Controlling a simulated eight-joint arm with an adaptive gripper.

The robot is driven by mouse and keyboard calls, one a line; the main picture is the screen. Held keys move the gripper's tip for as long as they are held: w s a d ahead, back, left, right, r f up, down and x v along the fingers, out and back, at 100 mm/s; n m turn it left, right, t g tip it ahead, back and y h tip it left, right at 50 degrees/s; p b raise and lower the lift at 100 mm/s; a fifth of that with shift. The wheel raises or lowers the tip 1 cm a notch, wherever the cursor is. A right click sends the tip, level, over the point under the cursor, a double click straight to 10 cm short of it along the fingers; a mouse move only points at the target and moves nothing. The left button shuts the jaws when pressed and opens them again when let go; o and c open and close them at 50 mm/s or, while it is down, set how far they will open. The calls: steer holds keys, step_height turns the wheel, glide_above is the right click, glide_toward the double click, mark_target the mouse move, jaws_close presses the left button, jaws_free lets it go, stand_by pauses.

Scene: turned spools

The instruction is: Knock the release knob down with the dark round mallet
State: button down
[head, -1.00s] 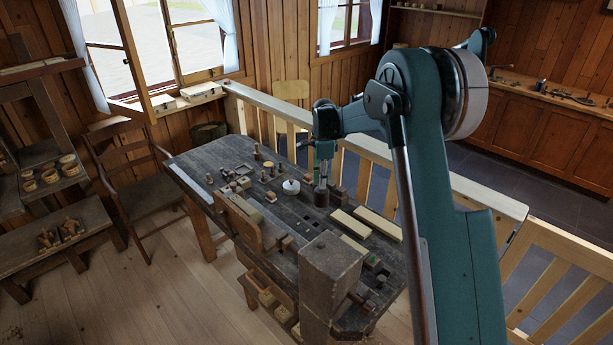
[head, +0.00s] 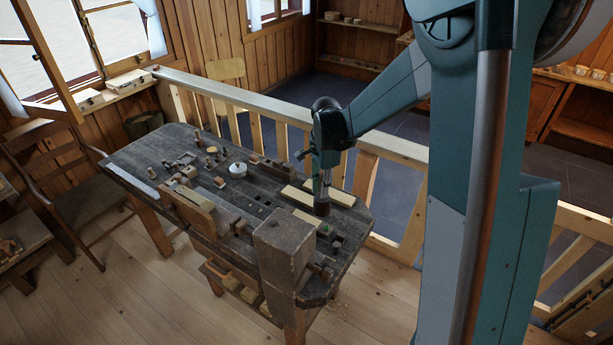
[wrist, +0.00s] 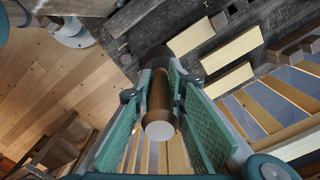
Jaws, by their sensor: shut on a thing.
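My gripper (head: 322,172) points down over the right part of the dark workbench (head: 130,158). It is shut on the mallet, whose dark round head (head: 322,208) hangs below the fingers. In the wrist view, the brown handle (wrist: 160,105) lies between the green finger pads of my gripper (wrist: 156,88), its pale end towards the camera. The mallet's dark head (wrist: 155,56) is beyond the fingertips. A small green part (head: 325,230) and a dark knob-like piece (head: 337,241) stand just below and right of the head; I cannot tell which is the release knob.
Pale boards (head: 300,196) lie beside the mallet on the bench. A large grey wooden block (head: 283,248) rises at the near corner. A white round pot (head: 237,170) and several small wooden pieces stand further left. A railing (head: 230,103) runs behind the bench.

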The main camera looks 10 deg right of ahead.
steer(key=s+d, duration=0.4)
steer(key=s, duration=0.5)
steer(key=shift+s+p, duration=0.25)
steer(key=shift+p, duration=0.05)
steer(key=shift+a+f, duration=0.1)
steer(key=shift+f, duration=0.2)
steer(key=shift+f+b, duration=1.4)
steer(key=shift+f, duration=1.4)
steer(key=shift+f, duration=0.1)
steer(key=shift+f+b, duration=1.65)
steer(key=shift+f, duration=0.1)
steer(key=shift+r, duration=0.1)
